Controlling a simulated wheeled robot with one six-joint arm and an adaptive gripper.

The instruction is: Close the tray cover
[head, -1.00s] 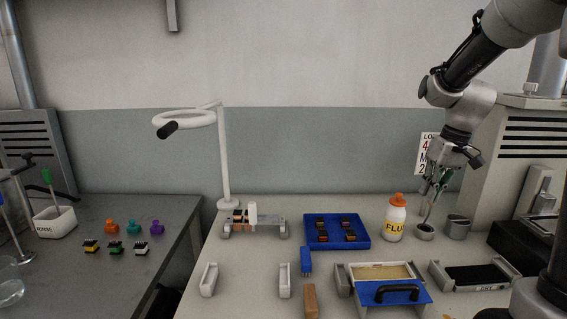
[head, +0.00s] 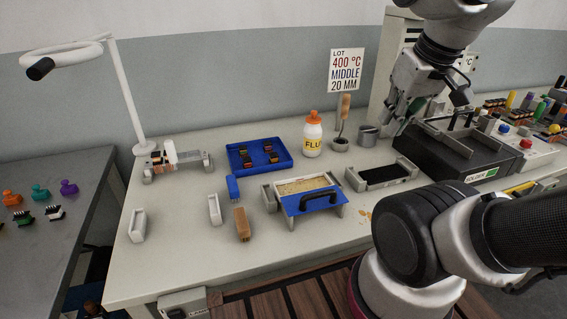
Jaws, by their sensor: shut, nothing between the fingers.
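The tray (head: 268,193) stands near the front middle of the bench in the head view. It is a box with grey end blocks and tan granular contents showing. Its blue cover (head: 293,206), with a black arched handle (head: 318,198), sits at the front side of the tray and leaves the tan contents exposed. My gripper (head: 399,131) is shut and empty. It points down at the back right, beside the grey metal cup and well away from the cover.
A wooden-handled tool (head: 344,112) stands in a small holder (head: 340,145), left of my gripper near a metal cup (head: 368,136). A white bottle (head: 312,138) and blue parts tray (head: 236,165) stand behind the tray. A black-topped tray (head: 386,174) is right of it.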

